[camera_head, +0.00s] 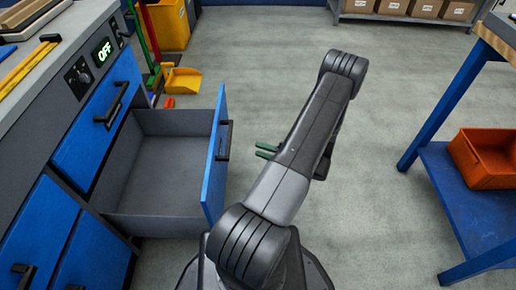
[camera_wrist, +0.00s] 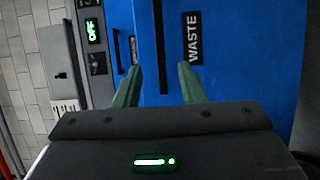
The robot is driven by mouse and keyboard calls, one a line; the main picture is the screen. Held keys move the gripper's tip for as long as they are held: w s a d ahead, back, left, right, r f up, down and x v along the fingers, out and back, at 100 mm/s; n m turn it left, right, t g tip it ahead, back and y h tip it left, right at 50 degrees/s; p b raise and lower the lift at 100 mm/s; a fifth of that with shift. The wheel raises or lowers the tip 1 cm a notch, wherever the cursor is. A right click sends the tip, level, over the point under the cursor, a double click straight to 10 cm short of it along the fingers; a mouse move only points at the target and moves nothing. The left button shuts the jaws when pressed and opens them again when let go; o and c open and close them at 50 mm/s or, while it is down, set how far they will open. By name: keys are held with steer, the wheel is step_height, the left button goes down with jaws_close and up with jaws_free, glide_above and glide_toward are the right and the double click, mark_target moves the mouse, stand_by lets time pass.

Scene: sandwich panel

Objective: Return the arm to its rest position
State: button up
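My arm crosses the middle of the head view, bent over the floor. My gripper (camera_head: 262,150) shows there only as two green fingertips poking out left of the arm, near the outer side of the open drawer front; the rest is hidden behind the arm. In the wrist view my gripper (camera_wrist: 160,72) has its two green fingers apart with nothing between them. They point toward a blue front (camera_wrist: 232,65) with a dark handle (camera_wrist: 159,45) and a label reading WASTE (camera_wrist: 194,38).
The blue cabinet's grey drawer (camera_head: 160,160) is pulled out and looks empty. A panel display (camera_head: 103,50) reads OFF. A blue bench (camera_head: 450,200) with an orange bin (camera_head: 485,158) stands at right. A yellow bin (camera_head: 168,25) and dustpan (camera_head: 183,82) are behind. Floor (camera_head: 370,235) is clear between.

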mark_target(228, 138)
steer(key=b+x, duration=0.2)
steer(key=x, duration=1.2)
